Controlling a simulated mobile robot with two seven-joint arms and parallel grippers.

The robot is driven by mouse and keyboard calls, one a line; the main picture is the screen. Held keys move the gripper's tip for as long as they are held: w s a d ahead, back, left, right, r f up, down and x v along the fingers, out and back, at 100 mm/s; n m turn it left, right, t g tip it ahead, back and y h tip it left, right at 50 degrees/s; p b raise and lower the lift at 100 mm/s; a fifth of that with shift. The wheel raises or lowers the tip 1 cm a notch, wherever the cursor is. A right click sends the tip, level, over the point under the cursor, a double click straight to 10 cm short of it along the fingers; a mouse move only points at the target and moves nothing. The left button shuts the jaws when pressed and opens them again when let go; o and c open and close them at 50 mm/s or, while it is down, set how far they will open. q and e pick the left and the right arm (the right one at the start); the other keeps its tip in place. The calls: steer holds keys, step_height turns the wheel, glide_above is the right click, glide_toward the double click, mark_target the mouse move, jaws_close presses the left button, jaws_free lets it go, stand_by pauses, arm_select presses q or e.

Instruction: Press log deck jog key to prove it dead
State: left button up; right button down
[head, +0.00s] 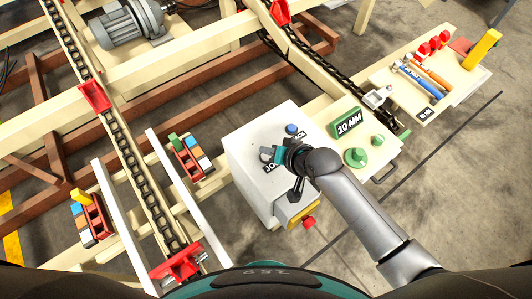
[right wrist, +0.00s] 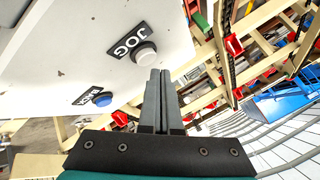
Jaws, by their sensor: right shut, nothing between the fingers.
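The jog key (right wrist: 146,53) is a round pale grey button in a dark collar on a white control box (head: 255,145), beside a black label reading JOG (right wrist: 129,40). My right gripper (right wrist: 160,73) is shut and empty, with its fingertips at the lower right edge of the key in the right wrist view. I cannot tell whether they touch it. In the head view my right gripper (head: 270,155) is over the box top and hides the key and part of the JOG label. My left gripper is not in view.
A blue button (head: 291,129) labelled BACK (right wrist: 88,97) sits on the same box. A green 10 MM block (head: 347,122) and green knobs (head: 356,156) stand to its right. A yellow piece with a red button (head: 309,222) is at the box's lower side. Chain conveyors (head: 140,180) run at left.

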steer(key=shift+f, duration=0.1)
stand_by(0.6)
steer(key=shift+f, duration=0.35)
steer(key=shift+f+b, duration=0.3)
steer(key=shift+f, duration=0.15)
stand_by(0.5)
steer(key=shift+r, duration=0.1)
steer(key=shift+r+p, duration=0.8)
steer(key=shift+p, duration=0.25)
step_height(320, 180, up, 5)
steer(key=p, duration=0.5)
steer(key=shift+p, duration=0.35)
